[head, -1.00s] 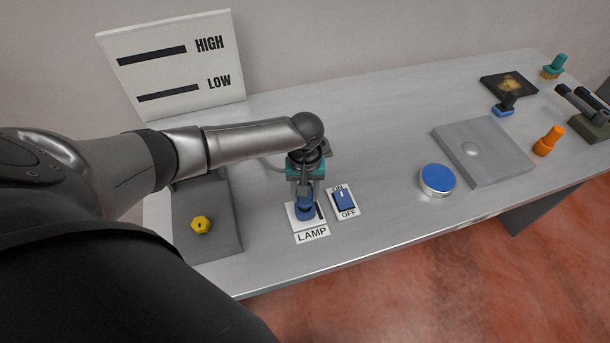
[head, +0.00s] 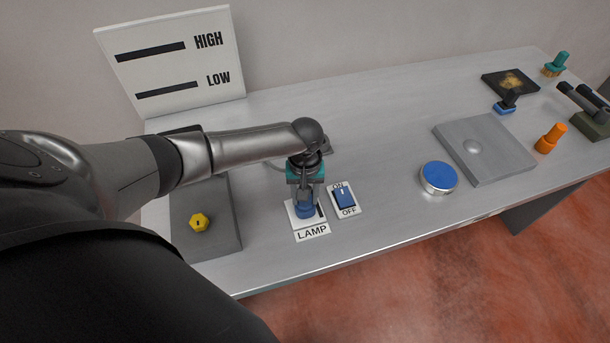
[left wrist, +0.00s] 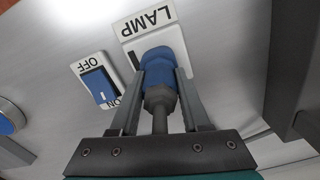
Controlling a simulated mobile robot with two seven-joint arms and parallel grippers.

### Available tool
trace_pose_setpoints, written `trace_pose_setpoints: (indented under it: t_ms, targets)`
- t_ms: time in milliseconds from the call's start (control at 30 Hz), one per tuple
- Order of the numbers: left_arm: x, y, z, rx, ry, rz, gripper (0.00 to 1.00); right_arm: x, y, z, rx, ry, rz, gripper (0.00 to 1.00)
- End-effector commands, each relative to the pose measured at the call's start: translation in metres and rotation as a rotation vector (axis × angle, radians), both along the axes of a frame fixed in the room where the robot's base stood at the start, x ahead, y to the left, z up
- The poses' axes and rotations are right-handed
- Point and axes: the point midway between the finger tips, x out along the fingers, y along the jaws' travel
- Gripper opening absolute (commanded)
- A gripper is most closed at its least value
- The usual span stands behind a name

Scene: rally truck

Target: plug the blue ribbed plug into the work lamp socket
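The blue ribbed plug (head: 305,209) stands upright at the white work lamp socket (head: 292,217), by the LAMP label. In the left wrist view the plug (left wrist: 160,68) has a blue head with a grey neck and cable end behind it, and its far end meets the socket plate (left wrist: 130,28). How deep it sits is hidden. My left gripper (head: 305,200) comes down from above with a finger on each side of the plug; its fingers (left wrist: 162,82) look closed on the blue part. My right gripper is not in view.
A blue ON/OFF switch (head: 344,196) stands just right of the socket. A round blue button (head: 438,177) and a grey plate (head: 484,150) lie farther right. A HIGH/LOW board (head: 170,62) stands behind.

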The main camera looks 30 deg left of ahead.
Motion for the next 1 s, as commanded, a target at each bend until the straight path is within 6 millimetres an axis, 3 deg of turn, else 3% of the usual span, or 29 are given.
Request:
trace_pose_setpoints:
  t_ms: [33, 300, 633, 767, 1000]
  targets:
    - [0.000, 0.000, 0.000, -0.001, -0.001, 0.000, 0.52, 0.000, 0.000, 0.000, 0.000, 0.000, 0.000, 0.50]
    - [0.000, 0.000, 0.001, 0.000, 0.000, 0.000, 0.80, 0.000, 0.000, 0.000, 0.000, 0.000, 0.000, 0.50]
    - [0.000, 0.000, 0.006, 0.000, 0.000, -0.001, 0.80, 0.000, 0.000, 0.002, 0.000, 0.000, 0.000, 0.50]
    - [0.001, 0.000, 0.023, 0.000, -0.002, -0.002, 0.80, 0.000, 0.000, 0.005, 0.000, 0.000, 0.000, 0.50]
    - [0.001, 0.000, 0.078, -0.001, -0.004, -0.002, 0.80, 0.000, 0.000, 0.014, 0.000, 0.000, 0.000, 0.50]
